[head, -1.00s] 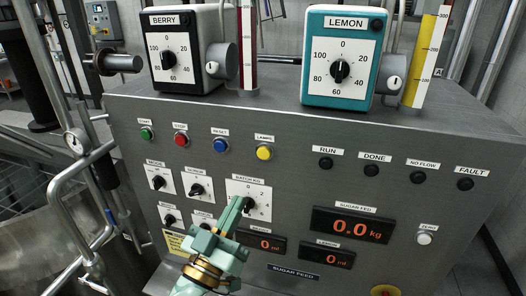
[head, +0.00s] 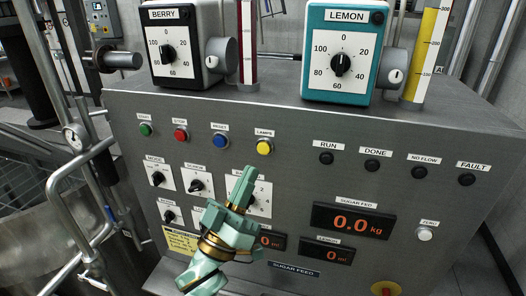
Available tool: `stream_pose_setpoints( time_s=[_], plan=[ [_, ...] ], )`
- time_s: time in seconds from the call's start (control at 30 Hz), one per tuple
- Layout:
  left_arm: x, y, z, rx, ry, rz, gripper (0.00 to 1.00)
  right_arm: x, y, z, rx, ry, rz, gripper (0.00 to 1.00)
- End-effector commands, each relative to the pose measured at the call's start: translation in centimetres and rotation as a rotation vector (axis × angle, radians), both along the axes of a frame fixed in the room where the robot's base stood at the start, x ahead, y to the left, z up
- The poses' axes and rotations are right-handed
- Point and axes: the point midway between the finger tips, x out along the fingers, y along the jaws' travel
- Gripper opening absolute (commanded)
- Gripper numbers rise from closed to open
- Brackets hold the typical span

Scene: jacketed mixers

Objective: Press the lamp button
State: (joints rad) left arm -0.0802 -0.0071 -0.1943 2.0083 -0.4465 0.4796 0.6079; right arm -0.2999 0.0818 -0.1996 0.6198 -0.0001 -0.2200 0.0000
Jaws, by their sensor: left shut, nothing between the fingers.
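The lamp button is the yellow round button (head: 264,147) under the "LAMPS" label on the grey sloped panel (head: 430,220). My left gripper (head: 248,172) is shut and empty, its green fingers pointing up toward the yellow button. The fingertips appear just below and a little left of it in the picture, with a gap between. They cover part of the batch dial (head: 262,203). The depth between fingertips and panel is hard to judge. My right gripper is not in view.
Left of the yellow button are the blue (head: 219,142), red (head: 181,135) and green (head: 145,130) buttons. Dark indicator lamps (head: 372,165) line the right. The berry (head: 170,50) and lemon (head: 341,60) dial boxes stand on top. The sugar display (head: 350,222) reads 0.0 kg.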

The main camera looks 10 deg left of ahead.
Motion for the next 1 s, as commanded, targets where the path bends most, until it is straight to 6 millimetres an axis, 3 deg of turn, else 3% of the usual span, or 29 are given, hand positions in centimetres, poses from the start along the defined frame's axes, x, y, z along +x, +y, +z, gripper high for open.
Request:
stream_pose_setpoints(
  time_s=[0.2,0.4,1.0],
  plan=[
    [3.1,-0.1,-0.1,0.001,-0.002,0.000,0.00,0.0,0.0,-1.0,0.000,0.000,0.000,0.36],
    [4.8,-0.2,0.0,0.002,-0.001,0.001,0.00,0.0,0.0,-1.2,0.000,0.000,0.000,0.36],
    [5.4,-0.2,0.0,0.001,0.001,0.000,0.00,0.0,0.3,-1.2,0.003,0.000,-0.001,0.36]
  ],
)
